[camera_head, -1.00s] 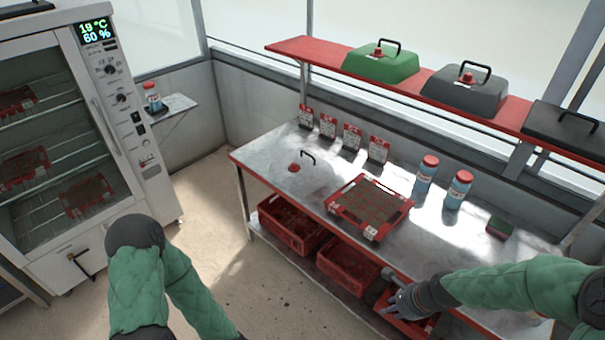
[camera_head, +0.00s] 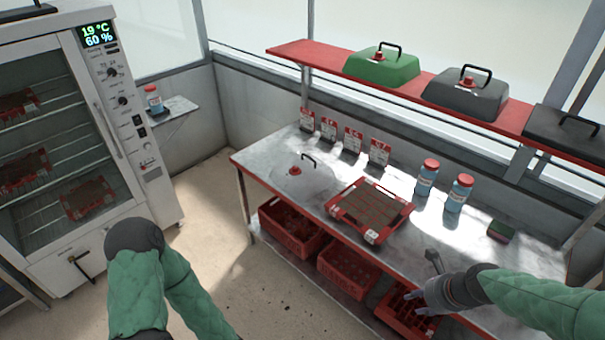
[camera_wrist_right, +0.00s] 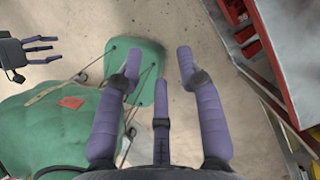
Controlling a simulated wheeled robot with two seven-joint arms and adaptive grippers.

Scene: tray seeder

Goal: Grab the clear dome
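The clear dome (camera_head: 302,184) sits on the left end of the metal table; it is see-through, with a black handle and a red knob on top. My right gripper (camera_head: 424,278) is at the table's front edge, well to the right of the dome. The dome is not in the wrist view.
A seed tray (camera_head: 371,207) lies on the table right of the dome. Label stands (camera_head: 328,127) and blue bottles (camera_head: 427,178) are behind. Red crates (camera_head: 346,268) are on the shelf below. Green (camera_head: 382,68) and grey (camera_head: 466,97) covers sit on the red shelf.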

